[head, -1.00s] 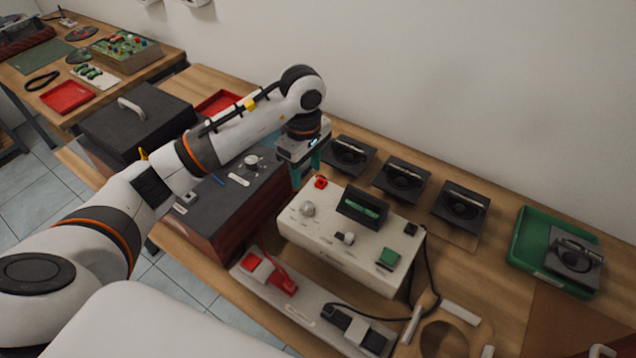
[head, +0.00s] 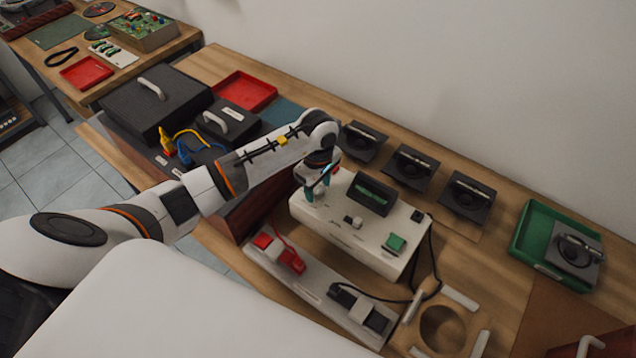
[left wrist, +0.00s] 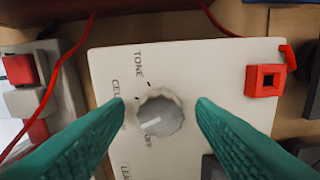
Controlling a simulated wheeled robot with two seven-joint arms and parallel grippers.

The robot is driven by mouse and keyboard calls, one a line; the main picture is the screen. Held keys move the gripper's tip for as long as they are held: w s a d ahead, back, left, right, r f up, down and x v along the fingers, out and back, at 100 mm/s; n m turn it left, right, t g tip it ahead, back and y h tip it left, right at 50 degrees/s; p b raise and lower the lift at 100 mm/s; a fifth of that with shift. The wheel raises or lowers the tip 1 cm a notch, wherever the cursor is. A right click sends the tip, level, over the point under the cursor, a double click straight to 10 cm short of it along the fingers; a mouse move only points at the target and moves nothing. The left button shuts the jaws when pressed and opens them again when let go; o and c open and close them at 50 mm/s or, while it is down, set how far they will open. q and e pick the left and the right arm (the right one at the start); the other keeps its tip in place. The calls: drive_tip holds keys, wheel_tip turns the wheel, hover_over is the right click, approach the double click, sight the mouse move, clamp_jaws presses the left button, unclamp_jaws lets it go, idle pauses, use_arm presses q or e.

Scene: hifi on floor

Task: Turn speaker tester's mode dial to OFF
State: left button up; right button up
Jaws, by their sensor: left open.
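The speaker tester (head: 380,236) is a cream box in the middle of the bench, with a dark display (head: 372,192) and a green button (head: 396,242) on top. Its mode dial (left wrist: 160,114) is a grey round knob in the left wrist view. Printed labels around it include TONE and OFF; others are partly covered. The white mark on the knob points to the lower left of that view, near OFF; the exact setting is unclear. My left gripper (head: 317,191) is open over the tester's left end. In the left wrist view its teal fingers (left wrist: 160,104) flank the dial.
A red square part (left wrist: 265,80) sits on the tester near the dial. A strip with red and black clips (head: 325,292) lies in front, with cables running to the tester. Speakers (head: 410,168) stand behind. A green tray (head: 530,245) is at right.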

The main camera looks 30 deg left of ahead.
drive_tip(key=shift+s, duration=0.1)
use_arm(q)
drive_tip(key=c, duration=1)
drive_tip(key=shift+a+f+n+b, duration=0.1)
drive_tip(key=shift+n+b, duration=0.6)
drive_tip(key=shift+b, duration=0.2)
drive_tip(key=shift+n+b, duration=0.5)
drive_tip(key=shift+n, duration=0.3)
drive_tip(key=n+b, duration=0.1)
drive_tip(key=n, duration=0.2)
drive_tip(key=shift+n+b, duration=0.6)
drive_tip(key=shift+n, duration=0.9)
use_arm(e)
drive_tip(key=shift+s+d+f, duration=0.1)
drive_tip(key=shift+s+f, duration=0.05)
drive_tip(key=shift+f, duration=1.15)
drive_tip(key=shift+s+f, duration=0.1)
drive_tip(key=shift+f, duration=1.15)
use_arm(q)
drive_tip(key=o, duration=1)
